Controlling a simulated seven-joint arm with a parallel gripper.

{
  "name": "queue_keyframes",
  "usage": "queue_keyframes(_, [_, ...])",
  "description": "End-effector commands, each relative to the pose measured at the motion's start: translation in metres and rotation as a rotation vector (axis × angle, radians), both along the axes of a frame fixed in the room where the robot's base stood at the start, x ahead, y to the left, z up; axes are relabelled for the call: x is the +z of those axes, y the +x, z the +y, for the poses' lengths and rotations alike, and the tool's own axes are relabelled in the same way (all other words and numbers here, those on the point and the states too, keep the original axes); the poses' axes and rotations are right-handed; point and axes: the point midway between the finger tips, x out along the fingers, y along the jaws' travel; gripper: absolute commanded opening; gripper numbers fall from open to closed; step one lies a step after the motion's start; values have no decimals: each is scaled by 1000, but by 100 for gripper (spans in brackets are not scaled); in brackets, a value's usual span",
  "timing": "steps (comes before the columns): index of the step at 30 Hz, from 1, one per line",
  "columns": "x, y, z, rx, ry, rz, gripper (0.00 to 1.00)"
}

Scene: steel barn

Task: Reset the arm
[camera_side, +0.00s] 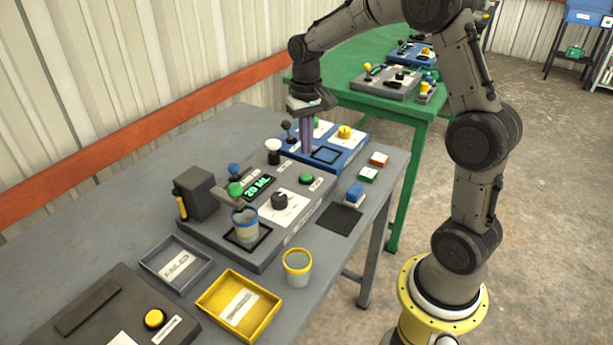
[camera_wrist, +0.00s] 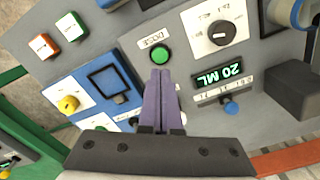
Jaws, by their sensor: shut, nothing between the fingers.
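My gripper (camera_side: 306,150) hangs fingers-down above the far end of the grey dosing console (camera_side: 215,221), near the blue panel (camera_side: 345,150). Its purple fingers are together with nothing between them. In the wrist view my gripper (camera_wrist: 160,73) points toward the green DOSE button (camera_wrist: 161,54), which is just beyond the fingertips. Whether the fingertips touch anything below cannot be told. The console's display (camera_side: 258,188) reads 20 ML, and a dial (camera_side: 280,200) sits beside it. A blue-rimmed cup (camera_side: 245,226) stands on the console's square pad.
A yellow-rimmed cup (camera_side: 297,268), a yellow tray (camera_side: 238,306) and a grey tray (camera_side: 176,263) stand near the front. A green table (camera_side: 350,98) stands behind.

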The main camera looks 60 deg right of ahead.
Motion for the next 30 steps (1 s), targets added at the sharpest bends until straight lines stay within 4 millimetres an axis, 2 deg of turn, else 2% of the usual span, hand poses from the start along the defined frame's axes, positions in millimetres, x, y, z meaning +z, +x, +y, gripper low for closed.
queue_keyframes(8, [5,2,5,12,-3,-11,0])
queue_keyframes(11, [29,3,15,37,-21,-68,0])
queue_keyframes(14, [63,-9,34,77,-39,-138,0])
queue_keyframes(18, [103,-46,66,152,-62,-243,0])
queue_keyframes(21, [121,-79,85,213,-76,-311,0])
queue_keyframes(26, [132,-137,109,315,-94,-413,0])
queue_keyframes(30, [122,-182,121,400,-109,-480,0])
